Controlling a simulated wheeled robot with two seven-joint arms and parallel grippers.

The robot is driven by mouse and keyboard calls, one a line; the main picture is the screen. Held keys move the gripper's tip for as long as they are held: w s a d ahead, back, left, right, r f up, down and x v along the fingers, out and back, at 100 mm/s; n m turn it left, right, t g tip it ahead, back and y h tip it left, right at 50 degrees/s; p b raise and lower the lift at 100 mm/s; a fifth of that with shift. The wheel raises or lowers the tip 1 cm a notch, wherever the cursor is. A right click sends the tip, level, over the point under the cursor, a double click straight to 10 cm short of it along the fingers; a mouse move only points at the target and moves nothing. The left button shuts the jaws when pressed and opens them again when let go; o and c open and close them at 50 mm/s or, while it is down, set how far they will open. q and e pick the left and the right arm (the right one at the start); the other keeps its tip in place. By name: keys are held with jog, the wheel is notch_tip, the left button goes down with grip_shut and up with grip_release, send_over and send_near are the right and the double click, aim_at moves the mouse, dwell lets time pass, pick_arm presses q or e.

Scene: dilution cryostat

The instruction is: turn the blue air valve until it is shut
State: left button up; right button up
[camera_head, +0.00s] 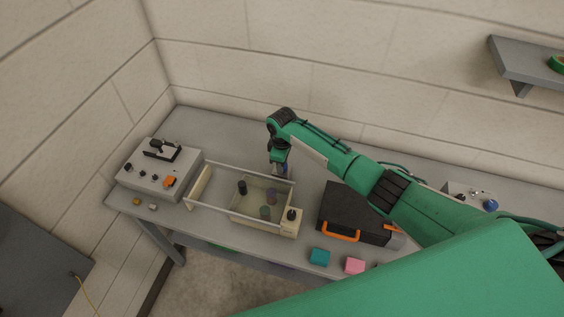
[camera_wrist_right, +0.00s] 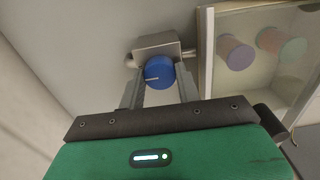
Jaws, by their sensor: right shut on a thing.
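The blue air valve (camera_wrist_right: 159,74) is a round blue knob on a grey metal block (camera_wrist_right: 154,44), seen in the right wrist view. A pale mark on its face lies roughly level, toward the left. My right gripper (camera_wrist_right: 160,80) has one finger on each side of the knob and is shut on it. In the head view my right gripper (camera_head: 280,171) reaches down behind the clear-walled box, and the valve is mostly hidden there. My left gripper is not in view.
The clear-walled box (camera_head: 190,186) with several dark and coloured cylinders stands just beside the gripper. A grey control box (camera_head: 140,181) is at left. A black case (camera_head: 345,205) with an orange handle and teal (camera_head: 320,257) and pink (camera_head: 354,265) blocks are at right.

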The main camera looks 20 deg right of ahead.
jog(key=o, duration=1)
jog(key=shift+c, duration=0.2)
jog(key=shift+r, duration=0.1)
notch_tip(320, 180, up, 14)
jog(key=b, duration=0.3)
jog(key=shift+f, duration=0.2)
